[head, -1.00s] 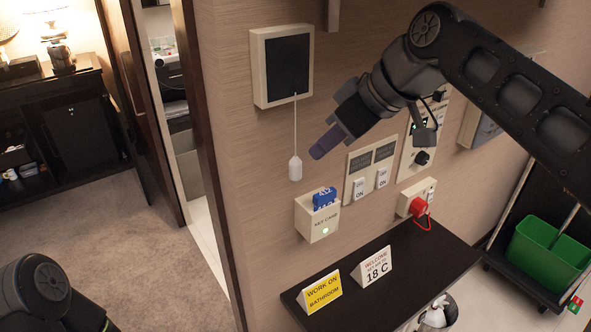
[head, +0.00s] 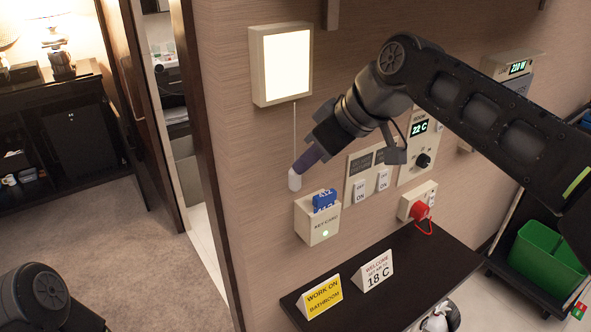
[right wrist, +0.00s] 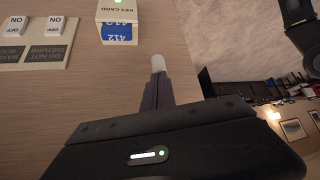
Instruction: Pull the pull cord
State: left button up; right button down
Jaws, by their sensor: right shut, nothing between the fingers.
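The pull cord (head: 294,125) hangs from a wall box whose square panel (head: 287,64) is lit. The cord ends in a white handle (head: 294,181), which also shows at the fingertips in the right wrist view (right wrist: 158,63). My right gripper (head: 299,168) is shut, its purple fingers touching or overlapping the handle's upper part. I cannot tell exactly how they meet. The fingers hide the lowest stretch of cord. Only a part of my left arm shows at lower left in the head view; its gripper is out of view.
A key card holder (head: 317,222) with blue cards is fixed just below the handle. A dark shelf (head: 430,262) with two signs juts out below. A door frame stands left.

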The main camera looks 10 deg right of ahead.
jog(key=shift+s+d+r+b, duration=0.2)
jog(key=shift+s+d+r, duration=0.05)
jog(key=shift+s+d, duration=0.25)
jog(key=shift+s+d+r+b, duration=0.2)
jog(key=shift+s+d, duration=0.2)
jog(key=shift+s, duration=0.15)
jog(key=shift+r, duration=0.1)
jog(key=v, duration=0.7)
jog(key=shift+s+d+r, duration=0.2)
jog(key=shift+r, duration=0.05)
